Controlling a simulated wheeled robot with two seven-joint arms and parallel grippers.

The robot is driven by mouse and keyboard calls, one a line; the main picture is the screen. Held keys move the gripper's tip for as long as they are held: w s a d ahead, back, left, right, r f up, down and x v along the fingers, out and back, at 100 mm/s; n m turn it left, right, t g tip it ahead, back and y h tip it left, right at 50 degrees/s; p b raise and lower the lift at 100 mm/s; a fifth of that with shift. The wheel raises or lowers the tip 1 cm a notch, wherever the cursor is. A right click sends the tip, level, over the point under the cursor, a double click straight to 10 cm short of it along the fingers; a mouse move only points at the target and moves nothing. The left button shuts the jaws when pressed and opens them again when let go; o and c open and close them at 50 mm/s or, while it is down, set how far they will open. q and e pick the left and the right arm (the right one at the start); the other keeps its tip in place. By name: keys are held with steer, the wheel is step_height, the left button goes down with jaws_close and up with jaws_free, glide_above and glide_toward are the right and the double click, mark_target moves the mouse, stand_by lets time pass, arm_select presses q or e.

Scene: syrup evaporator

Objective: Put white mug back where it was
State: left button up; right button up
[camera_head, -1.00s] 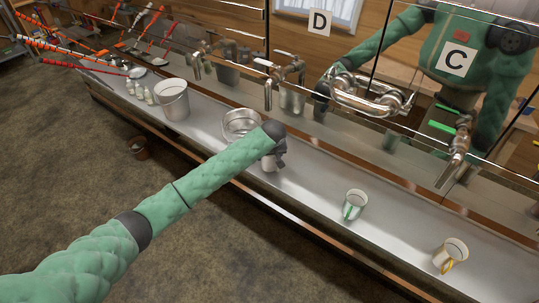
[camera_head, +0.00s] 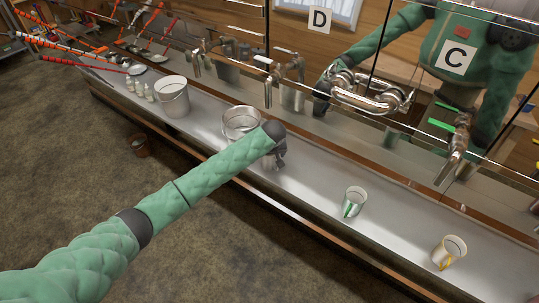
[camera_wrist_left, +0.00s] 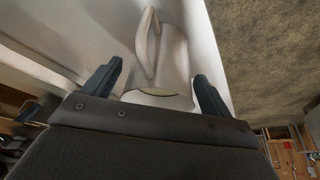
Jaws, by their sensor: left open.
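The white mug (camera_wrist_left: 173,65) shows in the left wrist view, between the two fingers, with its handle at the upper left and its rim toward the palm. My left gripper (camera_wrist_left: 158,72) is open, with a finger on each side of the mug. In the head view the left gripper (camera_head: 279,158) is over the metal counter (camera_head: 310,185), just right of a round steel pot (camera_head: 240,123). The hand and forearm mostly hide the mug there. My right gripper is not in view.
A mug with a green handle (camera_head: 355,201) and one with a yellow handle (camera_head: 450,252) stand farther right on the counter. A metal bucket (camera_head: 172,97) and small bottles (camera_head: 140,90) stand to the left. Taps and glossy panels line the back. The counter between gripper and green-handled mug is clear.

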arm_select(q)
steer(key=shift+s+r+b, duration=0.2)
steer(key=shift+r+b, duration=0.1)
steer(key=shift+r, duration=0.2)
steer(key=b+v, duration=0.3)
steer(key=v, duration=0.8)
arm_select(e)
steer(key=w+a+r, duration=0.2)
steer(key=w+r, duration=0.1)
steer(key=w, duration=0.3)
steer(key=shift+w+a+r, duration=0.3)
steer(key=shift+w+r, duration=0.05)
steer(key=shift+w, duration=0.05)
